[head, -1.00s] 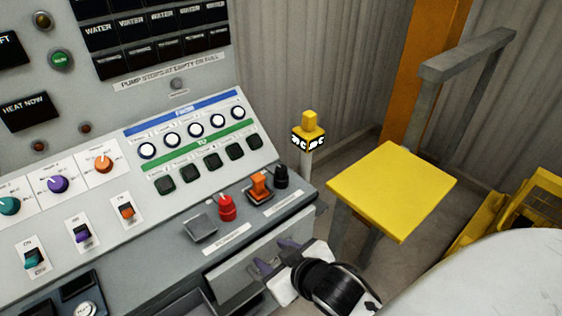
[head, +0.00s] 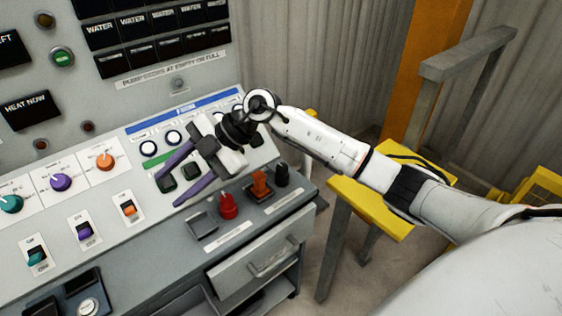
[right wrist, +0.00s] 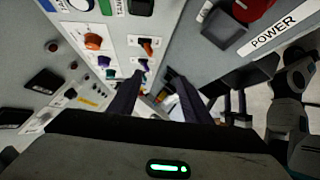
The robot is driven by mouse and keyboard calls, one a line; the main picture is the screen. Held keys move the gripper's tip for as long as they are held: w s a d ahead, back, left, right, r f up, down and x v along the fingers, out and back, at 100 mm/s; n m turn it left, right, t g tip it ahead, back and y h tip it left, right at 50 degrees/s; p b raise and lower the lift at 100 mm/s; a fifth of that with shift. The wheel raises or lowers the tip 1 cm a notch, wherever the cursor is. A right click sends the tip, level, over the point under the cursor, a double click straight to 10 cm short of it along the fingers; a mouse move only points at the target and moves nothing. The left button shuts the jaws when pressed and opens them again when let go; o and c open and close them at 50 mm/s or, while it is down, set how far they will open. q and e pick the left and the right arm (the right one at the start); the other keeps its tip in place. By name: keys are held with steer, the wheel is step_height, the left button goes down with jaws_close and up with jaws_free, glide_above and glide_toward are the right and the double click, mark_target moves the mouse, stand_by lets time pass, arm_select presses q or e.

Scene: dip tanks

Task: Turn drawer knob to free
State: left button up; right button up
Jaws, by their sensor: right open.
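A red knob (head: 227,206) stands upright on the desk ledge of the grey console, beside an orange switch (head: 261,184) and a black knob (head: 282,175). Which of these is the drawer knob I cannot tell. The drawer (head: 262,258) with a bar handle is below this ledge. My right gripper (head: 168,190) is open and empty, its purple fingers pointing left over the sloped button panel, above and left of the red knob. In the right wrist view, the red knob's edge (right wrist: 253,10) shows beside a POWER label (right wrist: 273,30). My left gripper is not seen.
Coloured rotary knobs (head: 61,182) and toggles (head: 83,231) line the console to the left. A yellow-topped stand (head: 350,197) is at the right, partly behind my right arm. A grey corrugated wall closes the back.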

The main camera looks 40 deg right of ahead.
steer(key=w+d+m+g+h, duration=0.1)
steer(key=w+d+m+h, duration=0.15)
steer(key=d+h, duration=0.75)
steer(key=r+m+g, duration=0.2)
steer(key=m, duration=0.2)
glide_above(281, 167)
step_height(281, 167, down, 10)
steer(key=shift+r+p, duration=0.1)
steer(key=shift+p, duration=0.3)
steer(key=c, duration=1)
